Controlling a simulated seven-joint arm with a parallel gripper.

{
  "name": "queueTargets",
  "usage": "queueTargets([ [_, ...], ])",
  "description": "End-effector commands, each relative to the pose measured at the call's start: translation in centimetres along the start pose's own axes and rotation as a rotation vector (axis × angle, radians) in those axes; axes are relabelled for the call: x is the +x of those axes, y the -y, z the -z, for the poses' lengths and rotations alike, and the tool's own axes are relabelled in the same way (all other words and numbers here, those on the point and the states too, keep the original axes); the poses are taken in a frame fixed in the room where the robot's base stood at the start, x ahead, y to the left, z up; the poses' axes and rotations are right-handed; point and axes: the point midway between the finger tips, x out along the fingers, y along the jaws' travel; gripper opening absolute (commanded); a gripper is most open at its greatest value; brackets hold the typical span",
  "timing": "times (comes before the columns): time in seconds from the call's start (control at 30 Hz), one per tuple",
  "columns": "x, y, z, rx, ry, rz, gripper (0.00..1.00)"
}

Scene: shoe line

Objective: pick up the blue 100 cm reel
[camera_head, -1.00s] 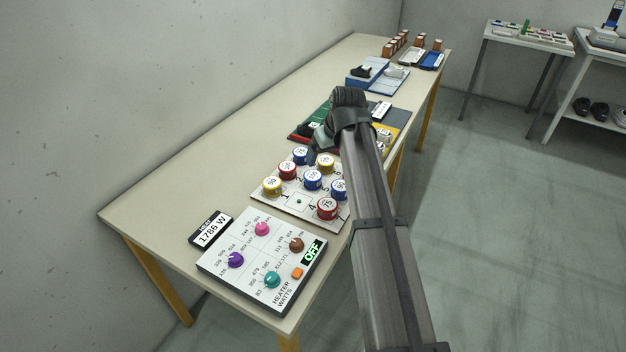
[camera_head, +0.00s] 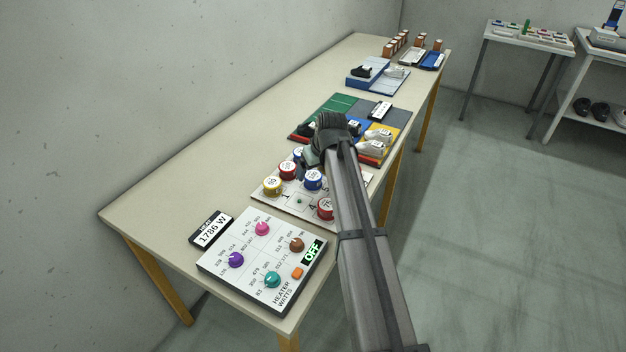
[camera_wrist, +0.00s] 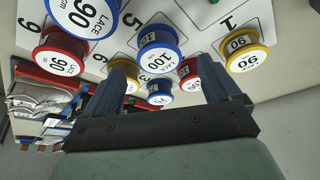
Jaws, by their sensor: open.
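The blue 100 cm reel (camera_wrist: 158,58) has a white top reading LACE 100. It stands upright on the board near the number 5, and in the head view it is the middle blue reel (camera_head: 313,180). My gripper (camera_wrist: 165,64) is open and empty, its fingers on either side of this reel in the wrist picture, with gaps at both sides. The fingers do not appear to touch it. In the head view my gripper (camera_head: 312,158) is just behind the reel, its fingertips hard to make out.
A blue 90 reel (camera_wrist: 85,14), a red 90 reel (camera_wrist: 62,58), a yellow 90 reel (camera_wrist: 243,55) and another red reel (camera_wrist: 190,74) stand close around. A heater panel (camera_head: 250,262) lies nearer.

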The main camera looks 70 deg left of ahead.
Motion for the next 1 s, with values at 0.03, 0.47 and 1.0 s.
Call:
queueTargets([
  [0.03, 0.5, 0.0, 0.0, 0.0, 0.001, 0.0, 0.9],
  [0.47, 4.7, 0.0, -0.3, 0.0, 0.0, 0.0, 0.9],
  [1.0, 4.7, 0.0, -0.3, 0.0, 0.0, 0.0, 0.54],
])
